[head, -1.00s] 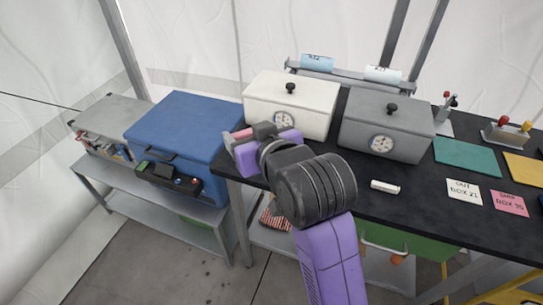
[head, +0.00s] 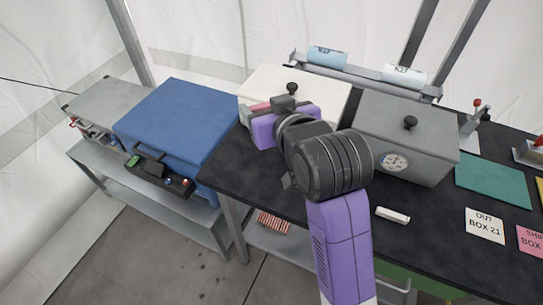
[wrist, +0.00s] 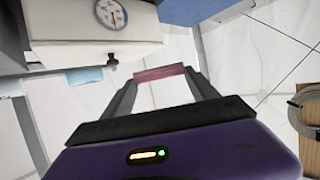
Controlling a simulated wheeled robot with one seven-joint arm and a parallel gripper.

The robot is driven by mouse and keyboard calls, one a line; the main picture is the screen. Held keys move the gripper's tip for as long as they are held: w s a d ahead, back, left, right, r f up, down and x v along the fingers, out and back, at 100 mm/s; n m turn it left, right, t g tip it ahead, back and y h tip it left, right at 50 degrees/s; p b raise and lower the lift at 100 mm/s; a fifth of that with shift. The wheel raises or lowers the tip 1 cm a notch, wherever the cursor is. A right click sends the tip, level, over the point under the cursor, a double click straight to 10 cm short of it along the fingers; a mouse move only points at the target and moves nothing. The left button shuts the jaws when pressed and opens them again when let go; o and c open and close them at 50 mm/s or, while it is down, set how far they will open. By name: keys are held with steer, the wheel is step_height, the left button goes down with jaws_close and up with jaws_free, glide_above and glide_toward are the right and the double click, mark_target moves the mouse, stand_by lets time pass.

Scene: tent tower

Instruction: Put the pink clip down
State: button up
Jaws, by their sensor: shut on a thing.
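My gripper (wrist: 160,80) is shut on a pink clip (wrist: 158,72), a flat reddish-pink bar that spans between its two dark fingertips in the wrist view. In the head view the purple gripper is in front of the white box (head: 314,90) with the dial, above the left part of the black tabletop (head: 240,175). A bit of the pink clip (head: 258,106) shows at its far left there. The clip looks held up in the air; its height above the table is hard to tell.
A grey box (head: 405,140) with a dial stands right of the white box. A small white block (head: 393,214), a green mat (head: 493,184) and an "OUT BOX 21" card (head: 485,225) lie on the table. A blue box (head: 178,125) stands on a lower bench at left.

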mark_target(268, 172)
step_height(268, 172, down, 20)
steer(key=shift+r, duration=0.15)
stand_by(0.3)
steer(key=shift+f, duration=0.2)
steer(key=o, duration=1.3)
steer(key=shift+r, duration=0.1)
steer(key=shift+r, duration=0.2)
steer(key=shift+s+d, duration=0.2)
steer(key=shift+s, duration=0.05)
steer(key=v, duration=1.1)
steer(key=shift+s+r, duration=0.1)
steer(key=shift+r, duration=0.1)
